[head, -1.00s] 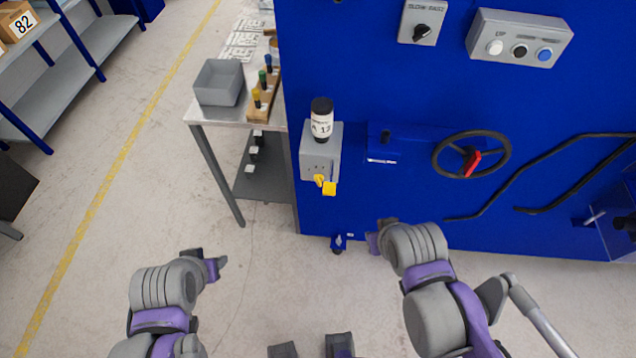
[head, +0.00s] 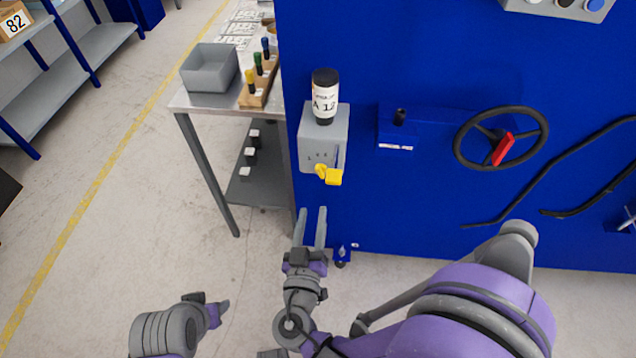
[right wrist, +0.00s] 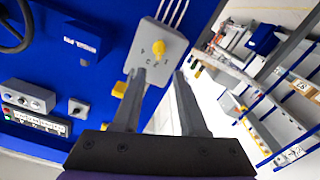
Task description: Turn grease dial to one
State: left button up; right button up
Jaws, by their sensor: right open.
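The grease dial (head: 320,170) is a yellow knob low on the front of a grey box (head: 325,143) on the blue machine's left edge. A yellow block (head: 334,177) sits beside it. In the right wrist view the dial (right wrist: 157,49) shows ahead of the fingers, with small marks on the box face near it. A dark bottle with a white label (head: 325,97) stands on top of the box. My right gripper (head: 311,214) is open and empty, below the dial and apart from it. My left gripper (head: 222,308) is at lower left, its fingers too small to judge.
A metal table (head: 190,102) with a grey bin (head: 210,68) and a wooden rack of colored-top items (head: 259,80) stands left of the machine. A black handwheel (head: 500,138) and dark pipes are to the right. The floor in front is clear.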

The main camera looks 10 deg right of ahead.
aim_at(319, 174)
jog(key=x, duration=1)
jog(key=shift+w+d, duration=0.15)
jog(key=shift+w, duration=0.1)
grip_shut()
